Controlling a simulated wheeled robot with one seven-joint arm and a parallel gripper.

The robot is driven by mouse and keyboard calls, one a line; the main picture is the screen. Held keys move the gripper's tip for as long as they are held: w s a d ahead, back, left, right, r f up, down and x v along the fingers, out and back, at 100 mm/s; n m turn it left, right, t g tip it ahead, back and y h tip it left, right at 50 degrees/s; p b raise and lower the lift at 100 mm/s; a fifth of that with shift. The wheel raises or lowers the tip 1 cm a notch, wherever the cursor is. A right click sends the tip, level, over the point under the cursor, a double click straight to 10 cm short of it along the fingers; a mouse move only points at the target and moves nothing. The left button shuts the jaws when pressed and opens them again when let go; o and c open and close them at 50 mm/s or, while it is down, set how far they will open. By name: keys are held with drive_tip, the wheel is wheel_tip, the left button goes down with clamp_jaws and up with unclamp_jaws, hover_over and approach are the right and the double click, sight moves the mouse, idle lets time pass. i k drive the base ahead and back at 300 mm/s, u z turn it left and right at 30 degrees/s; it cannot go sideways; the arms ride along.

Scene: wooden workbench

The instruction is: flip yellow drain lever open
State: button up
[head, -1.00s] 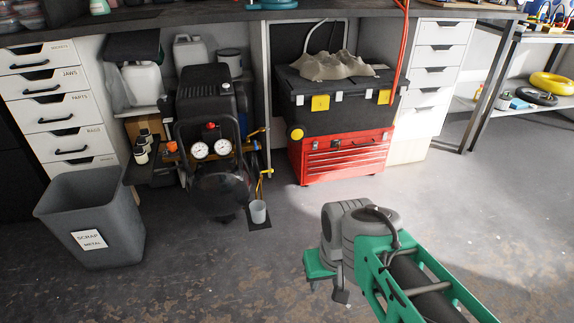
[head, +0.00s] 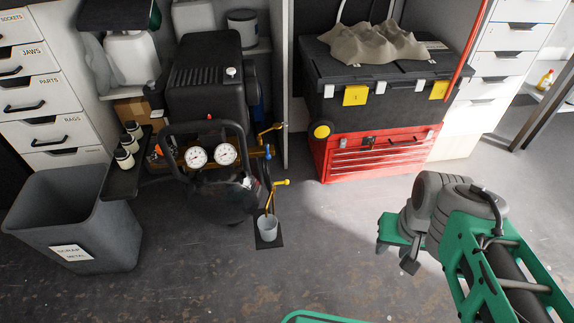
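The black air compressor (head: 205,95) with two round gauges stands under the workbench, left of centre. A yellow lever (head: 281,183) sticks out to the right at its lower right side, above a grey cup (head: 267,228) on a dark mat. A thin yellowish pipe runs from beside this lever down into the cup. A second yellow lever (head: 270,128) sits higher on the same side. My gripper (head: 403,250) seems to be the green and dark end of my arm, well to the right of the levers and apart from them.
A red toolbox (head: 370,155) with a black case (head: 375,95) on top stands right of the compressor. A grey scrap bin (head: 75,220) and white drawers (head: 45,95) are at the left. The floor (head: 330,245) between cup and arm is clear.

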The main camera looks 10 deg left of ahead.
sight(286, 182)
drive_tip(key=u, duration=0.5)
drive_tip(key=i, duration=0.95)
drive_tip(key=u, duration=0.65)
drive_tip(key=k, duration=0.5)
drive_tip(key=z, duration=1.6)
drive_tip(key=i, duration=1.25)
drive_tip(key=u, duration=3.35)
